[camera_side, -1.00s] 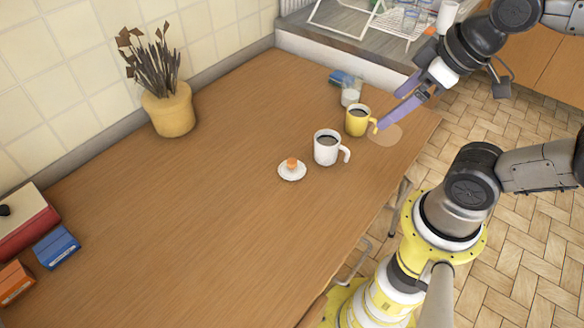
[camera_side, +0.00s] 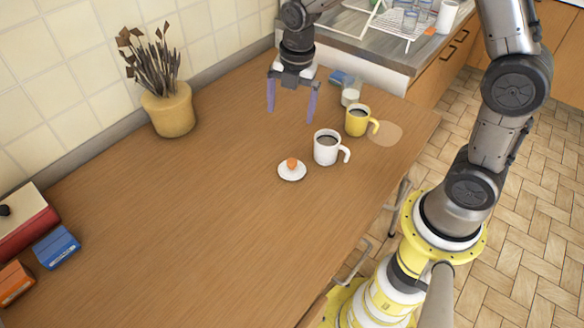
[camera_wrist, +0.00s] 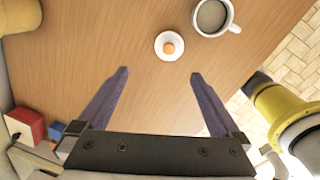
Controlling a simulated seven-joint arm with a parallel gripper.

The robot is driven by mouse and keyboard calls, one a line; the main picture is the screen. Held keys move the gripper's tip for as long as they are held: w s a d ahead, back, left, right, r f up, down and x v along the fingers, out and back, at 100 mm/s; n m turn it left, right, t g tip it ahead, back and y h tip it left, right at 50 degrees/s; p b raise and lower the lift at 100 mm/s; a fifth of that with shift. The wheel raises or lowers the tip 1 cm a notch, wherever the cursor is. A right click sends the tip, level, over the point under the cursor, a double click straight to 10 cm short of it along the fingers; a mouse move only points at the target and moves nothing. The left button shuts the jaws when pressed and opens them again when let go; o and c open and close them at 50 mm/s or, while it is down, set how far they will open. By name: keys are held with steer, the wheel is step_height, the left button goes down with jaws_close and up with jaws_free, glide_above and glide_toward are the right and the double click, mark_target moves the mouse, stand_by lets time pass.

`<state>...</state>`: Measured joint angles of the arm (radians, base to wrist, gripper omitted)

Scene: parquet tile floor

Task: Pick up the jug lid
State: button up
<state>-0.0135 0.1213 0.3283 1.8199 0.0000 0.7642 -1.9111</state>
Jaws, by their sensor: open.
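The jug lid looks to be the small white round disc (camera_side: 292,172) with an orange knob, lying on the wooden table in front of the white mug. It also shows in the wrist view (camera_wrist: 169,46), above the gap between my fingertips. My gripper (camera_side: 291,115) is open and empty, with its two purple fingers spread and pointing down. It is above the table, behind the lid in the side view. In the wrist view my fingers (camera_wrist: 159,72) have only bare table between them.
A white mug (camera_side: 326,149) stands close to the lid, and a yellow mug (camera_side: 357,121) stands behind it. A glass jar (camera_side: 350,97) is near the back edge. A potted plant (camera_side: 171,112) stands by the wall. The table's left middle is clear.

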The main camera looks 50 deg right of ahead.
steer(key=g, duration=0.1)
glide_above(292, 161)
step_height(292, 161, down, 13)
steer(key=shift+s+a+r, duration=0.1)
steer(key=shift+s+r, duration=0.05)
steer(key=shift+r, duration=0.05)
steer(key=shift+f, duration=2.85)
steer(key=shift+c, duration=0.2)
steer(key=c, duration=0.9)
